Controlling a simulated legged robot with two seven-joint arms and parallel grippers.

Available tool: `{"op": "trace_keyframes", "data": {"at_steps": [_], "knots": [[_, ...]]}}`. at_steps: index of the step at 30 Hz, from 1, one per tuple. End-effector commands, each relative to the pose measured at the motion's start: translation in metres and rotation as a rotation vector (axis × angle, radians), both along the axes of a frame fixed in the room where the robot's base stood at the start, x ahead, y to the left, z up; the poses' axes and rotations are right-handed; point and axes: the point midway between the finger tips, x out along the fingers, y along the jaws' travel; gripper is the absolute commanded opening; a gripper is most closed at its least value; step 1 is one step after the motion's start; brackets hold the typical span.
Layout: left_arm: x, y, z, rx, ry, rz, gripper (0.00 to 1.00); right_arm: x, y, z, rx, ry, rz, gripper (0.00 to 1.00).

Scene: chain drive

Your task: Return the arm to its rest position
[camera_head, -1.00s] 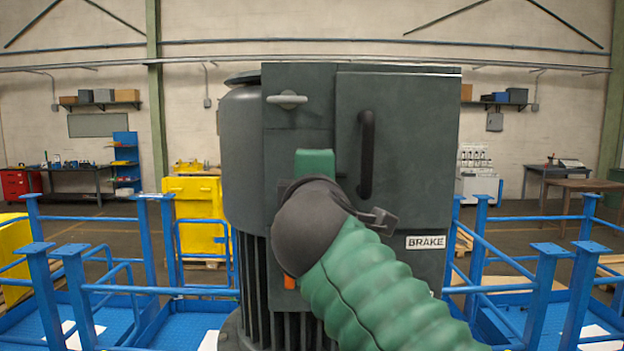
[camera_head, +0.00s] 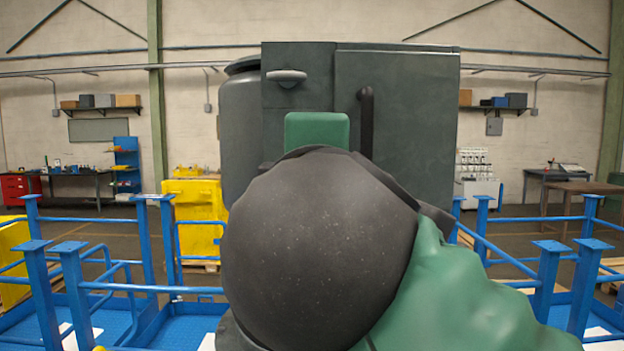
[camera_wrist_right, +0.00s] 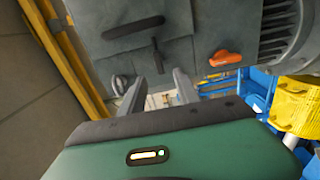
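My right arm (camera_head: 320,245), with a dark grey rounded joint and green sleeve, fills the lower middle of the head view. It hides my right gripper there. In the right wrist view my right gripper (camera_wrist_right: 158,80) has its two grey fingers apart, with nothing between them. Beyond them is the dark grey machine cabinet (camera_head: 410,85), with a black bar handle (camera_head: 366,115) and a light grey lever (camera_head: 287,76). An orange knob (camera_wrist_right: 225,57) shows on a grey housing in the wrist view. My left gripper is in neither view.
Blue railings (camera_head: 140,290) stand on both sides of the machine. A yellow cabinet (camera_head: 195,215) is behind at left. Workbenches and shelves line the back wall (camera_head: 330,20). Open floor lies between railings and wall.

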Motion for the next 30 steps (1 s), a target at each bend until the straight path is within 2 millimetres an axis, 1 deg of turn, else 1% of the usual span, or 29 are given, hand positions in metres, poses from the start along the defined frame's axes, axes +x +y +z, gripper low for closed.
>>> {"op": "trace_keyframes", "data": {"at_steps": [1,3,7,16,17,19,20,23,24,26,27,29,30], "knots": [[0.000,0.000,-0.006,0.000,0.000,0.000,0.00,-0.011,0.000,-0.003,0.000,-0.001,0.002,0.38],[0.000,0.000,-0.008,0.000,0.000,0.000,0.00,-0.023,0.001,-0.002,0.001,0.001,0.002,0.38],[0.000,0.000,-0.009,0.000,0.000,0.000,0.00,-0.035,0.001,-0.001,0.000,0.002,0.001,0.38],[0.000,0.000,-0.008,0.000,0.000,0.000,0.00,-0.036,0.001,-0.001,0.000,0.004,0.000,0.38],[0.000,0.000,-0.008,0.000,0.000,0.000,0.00,-0.034,0.001,-0.004,0.000,0.009,0.000,0.38],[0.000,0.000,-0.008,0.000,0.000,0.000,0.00,-0.024,0.004,-0.020,-0.001,0.040,0.001,0.38],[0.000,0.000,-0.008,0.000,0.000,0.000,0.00,-0.017,0.005,-0.033,0.002,0.064,0.001,0.38],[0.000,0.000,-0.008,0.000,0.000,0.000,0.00,0.015,0.008,-0.098,0.027,0.188,0.000,0.38],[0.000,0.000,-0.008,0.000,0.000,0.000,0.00,0.028,0.006,-0.132,0.050,0.252,-0.008,0.38],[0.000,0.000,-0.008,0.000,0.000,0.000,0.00,0.045,-0.001,-0.185,0.097,0.352,-0.026,0.38],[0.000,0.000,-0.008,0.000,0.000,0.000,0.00,0.053,-0.008,-0.221,0.136,0.420,-0.043,0.38],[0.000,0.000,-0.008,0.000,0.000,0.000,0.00,0.061,-0.022,-0.274,0.204,0.517,-0.079,0.38],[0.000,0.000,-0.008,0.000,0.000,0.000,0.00,0.064,-0.032,-0.310,0.257,0.582,-0.109,0.38]]}}
